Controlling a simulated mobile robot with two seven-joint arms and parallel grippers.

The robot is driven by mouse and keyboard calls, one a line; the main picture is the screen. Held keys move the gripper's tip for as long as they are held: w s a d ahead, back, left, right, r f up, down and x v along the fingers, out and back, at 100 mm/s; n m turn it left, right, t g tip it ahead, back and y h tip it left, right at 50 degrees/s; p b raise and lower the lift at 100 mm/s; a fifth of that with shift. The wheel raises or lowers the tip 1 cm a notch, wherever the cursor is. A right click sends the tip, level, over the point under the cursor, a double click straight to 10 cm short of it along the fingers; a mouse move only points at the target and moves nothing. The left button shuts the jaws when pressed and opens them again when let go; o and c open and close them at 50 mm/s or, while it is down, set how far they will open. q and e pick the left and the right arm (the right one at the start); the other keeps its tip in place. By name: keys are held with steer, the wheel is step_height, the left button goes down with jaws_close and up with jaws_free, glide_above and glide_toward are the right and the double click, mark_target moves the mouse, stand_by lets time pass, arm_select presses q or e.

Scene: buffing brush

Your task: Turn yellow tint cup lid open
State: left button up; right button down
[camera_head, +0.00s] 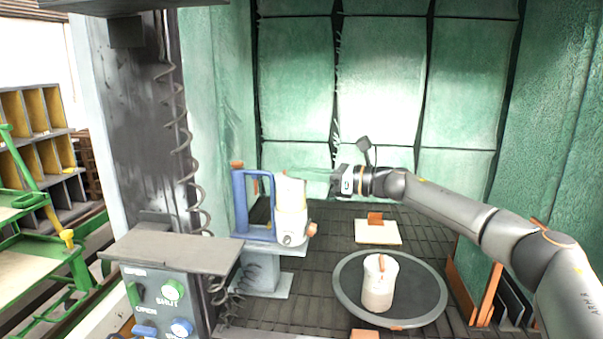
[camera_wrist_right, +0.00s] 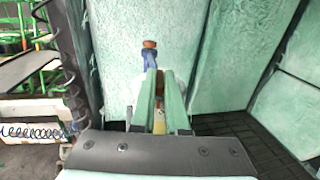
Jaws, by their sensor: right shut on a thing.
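The yellow tint cup (camera_head: 291,204) is a pale cup with a yellowish band. It stands upright in a blue-handled holder (camera_head: 240,205) on a grey pedestal. My right gripper (camera_head: 292,176) comes in from the right, with its thin greenish fingers at the top of the cup. In the right wrist view its fingers (camera_wrist_right: 160,86) are closed around the cup's top, where a brownish piece shows between them. The lid is mostly hidden by the fingers, so how far it is turned cannot be told. My left gripper is not in view.
A second pale cup (camera_head: 379,283) stands on a round grey turntable (camera_head: 425,309). A cream block (camera_head: 377,233) with an orange top lies behind it. A control box (camera_head: 165,295) with buttons and a dark column (camera_head: 140,120) stand at the left. Green padded walls enclose the back.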

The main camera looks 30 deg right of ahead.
steer(key=c, duration=0.9)
jaws_free()
steer(key=shift+b+v, duration=1.7)
steer(key=shift+v, duration=4.55)
